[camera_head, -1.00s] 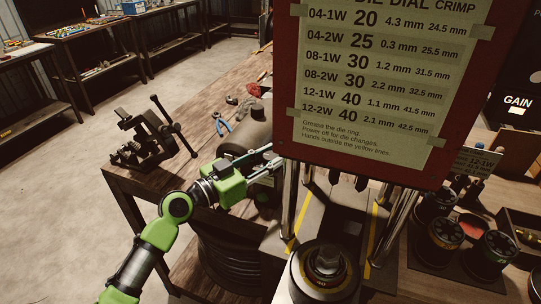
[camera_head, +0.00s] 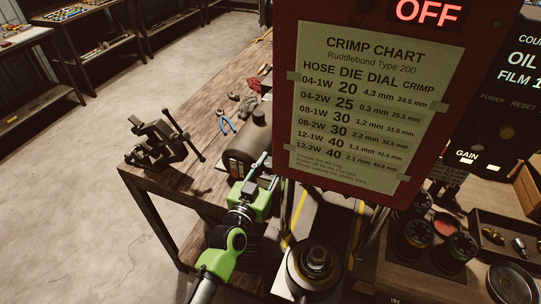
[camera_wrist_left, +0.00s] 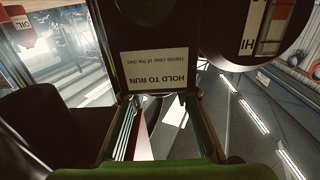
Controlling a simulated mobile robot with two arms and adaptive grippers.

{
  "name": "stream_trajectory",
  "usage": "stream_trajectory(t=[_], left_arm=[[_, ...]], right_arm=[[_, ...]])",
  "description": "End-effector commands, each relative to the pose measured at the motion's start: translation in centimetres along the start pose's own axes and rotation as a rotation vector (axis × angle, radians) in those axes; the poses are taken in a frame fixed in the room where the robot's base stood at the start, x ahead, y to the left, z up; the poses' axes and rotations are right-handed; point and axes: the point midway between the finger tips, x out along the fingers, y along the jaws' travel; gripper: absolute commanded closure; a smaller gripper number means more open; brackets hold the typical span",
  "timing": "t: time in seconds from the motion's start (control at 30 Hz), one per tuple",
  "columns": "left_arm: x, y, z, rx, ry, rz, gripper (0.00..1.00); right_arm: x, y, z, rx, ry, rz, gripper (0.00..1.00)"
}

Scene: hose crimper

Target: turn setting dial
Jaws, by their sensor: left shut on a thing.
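My left gripper (camera_head: 264,164) is beside the crimper's red panel (camera_head: 287,110), near its lower left edge. In the left wrist view its two fingers (camera_wrist_left: 163,105) stand apart around a thing I cannot make out. A black box (camera_wrist_left: 155,45) with an upside-down "HOLD TO RUN" label (camera_wrist_left: 155,72) is at the fingertips. A round dark part (camera_wrist_left: 222,38) with a white and orange face shows at the upper right there. I cannot tell whether either is the setting dial. My right gripper is not in view.
The crimp chart (camera_head: 375,105) covers the panel, under a lit "OFF" display (camera_head: 430,11). A dark cylinder (camera_head: 246,140) is close to my left gripper. A vise (camera_head: 160,142) stands on the wooden bench (camera_head: 185,100). Dark dies (camera_head: 455,252) stand at the right.

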Motion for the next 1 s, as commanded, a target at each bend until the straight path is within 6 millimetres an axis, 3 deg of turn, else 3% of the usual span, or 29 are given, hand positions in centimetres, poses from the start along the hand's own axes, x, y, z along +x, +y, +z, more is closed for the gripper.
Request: stream_trajectory(t=[0.57, 0.6, 0.63, 1.0], left_arm=[[0.03, -0.01, -0.02, 0.0, 0.002, -0.033, 0.94], [0.03, -0.01, -0.02, 0.0, 0.002, -0.033, 0.65], [0.03, -0.01, -0.02, 0.0, 0.002, -0.033, 0.57], [-0.12, -0.01, 0.03, 0.0, 0.001, -0.032, 0.55]], right_arm=[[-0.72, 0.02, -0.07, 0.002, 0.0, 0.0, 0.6], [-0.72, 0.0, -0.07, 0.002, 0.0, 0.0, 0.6], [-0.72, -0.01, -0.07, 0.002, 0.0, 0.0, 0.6], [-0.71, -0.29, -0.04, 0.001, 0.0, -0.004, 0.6]])
